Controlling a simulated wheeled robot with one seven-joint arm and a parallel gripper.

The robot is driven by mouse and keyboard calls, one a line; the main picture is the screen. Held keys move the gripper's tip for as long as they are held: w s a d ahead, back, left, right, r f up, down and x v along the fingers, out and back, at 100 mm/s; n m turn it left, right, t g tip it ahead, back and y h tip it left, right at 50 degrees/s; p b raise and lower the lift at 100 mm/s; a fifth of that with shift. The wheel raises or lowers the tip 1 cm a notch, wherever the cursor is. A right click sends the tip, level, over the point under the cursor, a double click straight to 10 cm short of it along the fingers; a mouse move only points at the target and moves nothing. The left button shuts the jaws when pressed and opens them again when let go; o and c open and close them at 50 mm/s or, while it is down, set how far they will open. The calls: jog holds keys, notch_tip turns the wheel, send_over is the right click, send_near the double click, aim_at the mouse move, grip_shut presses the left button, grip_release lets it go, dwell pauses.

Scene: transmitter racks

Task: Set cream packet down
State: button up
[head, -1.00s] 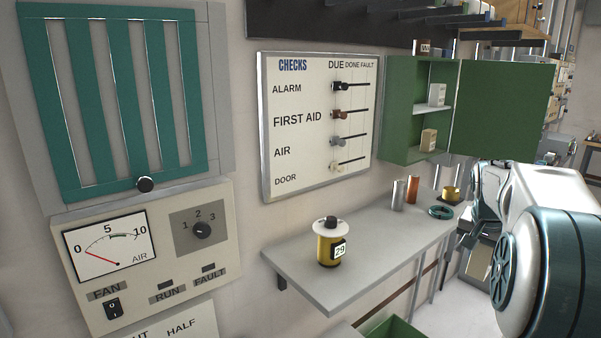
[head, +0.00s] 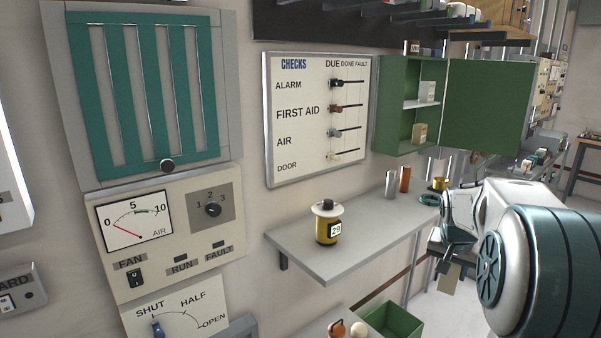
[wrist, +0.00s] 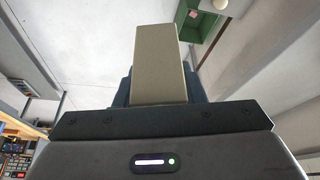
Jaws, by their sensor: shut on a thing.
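My gripper (head: 446,264) is shut on a cream packet (head: 450,281) and hangs in the air at the right, in front of the grey shelf's right end. In the wrist view the cream packet (wrist: 157,65) stands out from between the dark fingers of my gripper (wrist: 158,92). The grey wall shelf (head: 345,245) has bare surface around its middle. I cannot tell the exact gap between packet and shelf.
An open green cabinet (head: 386,105) hangs above; a green bin (head: 404,325) is below.

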jog(key=s+a+f+n+y, duration=0.3)
jog(key=a+f+n, duration=0.4)
jog(key=a+f, duration=1.05)
notch_tip(320, 180, down, 9)
jog(key=s+a+t, duration=0.1)
jog(key=s+a, duration=0.1)
